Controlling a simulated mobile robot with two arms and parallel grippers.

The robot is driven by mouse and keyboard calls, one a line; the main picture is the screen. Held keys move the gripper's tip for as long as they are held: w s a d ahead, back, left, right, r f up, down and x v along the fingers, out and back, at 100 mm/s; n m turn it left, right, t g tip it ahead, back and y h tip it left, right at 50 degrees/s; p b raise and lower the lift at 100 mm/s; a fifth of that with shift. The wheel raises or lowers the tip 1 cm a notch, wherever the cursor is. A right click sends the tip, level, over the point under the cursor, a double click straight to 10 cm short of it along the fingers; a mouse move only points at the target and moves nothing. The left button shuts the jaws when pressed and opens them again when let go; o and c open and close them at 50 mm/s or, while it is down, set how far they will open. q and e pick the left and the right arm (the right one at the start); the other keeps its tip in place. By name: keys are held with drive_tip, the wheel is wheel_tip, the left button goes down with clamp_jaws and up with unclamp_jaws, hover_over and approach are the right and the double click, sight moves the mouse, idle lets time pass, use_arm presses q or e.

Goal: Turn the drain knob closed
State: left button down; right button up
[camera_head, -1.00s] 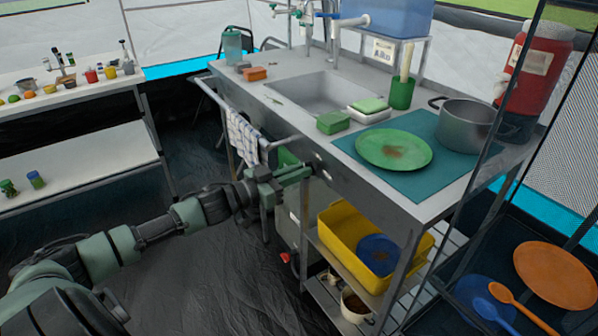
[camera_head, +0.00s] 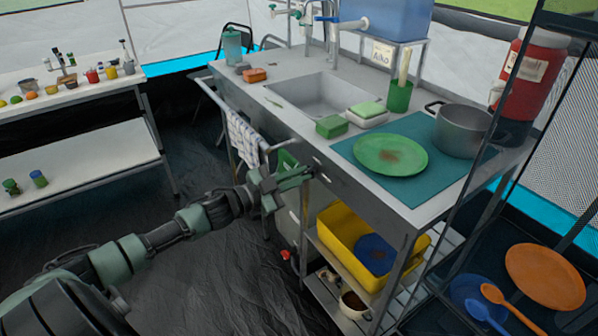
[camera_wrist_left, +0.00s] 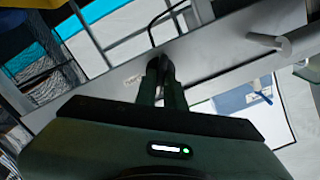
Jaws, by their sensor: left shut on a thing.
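The sink counter (camera_head: 395,195) is a grey metal unit with a sink basin (camera_head: 318,97) set in its top. My left gripper (camera_head: 308,172) reaches its front panel from the left, below the basin. Its fingers are shut at the panel, on what appears to be the drain knob. The knob itself is hidden between and behind the fingertips, so its angle cannot be told. In the left wrist view my left gripper (camera_wrist_left: 160,65) has its two dark fingertips close together against the grey panel (camera_wrist_left: 205,55). My right gripper is not in view.
A towel (camera_head: 243,138) hangs on the rail left of the gripper. A yellow tub (camera_head: 335,228) stands on the shelf below. A green plate (camera_head: 375,155) and pot (camera_head: 462,130) are on the counter. The dark floor to the left is clear.

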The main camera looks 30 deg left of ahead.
use_arm(q)
drive_tip(key=m, duration=1.1)
drive_tip(key=shift+d+f, duration=0.2)
drive_tip(key=shift+f, duration=0.1)
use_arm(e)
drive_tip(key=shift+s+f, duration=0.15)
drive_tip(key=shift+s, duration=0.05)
use_arm(q)
drive_tip(key=shift+s, duration=0.1)
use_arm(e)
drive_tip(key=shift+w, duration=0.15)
use_arm(q)
drive_tip(key=c, duration=1.5)
unclamp_jaws()
drive_tip(key=shift+a, duration=0.1)
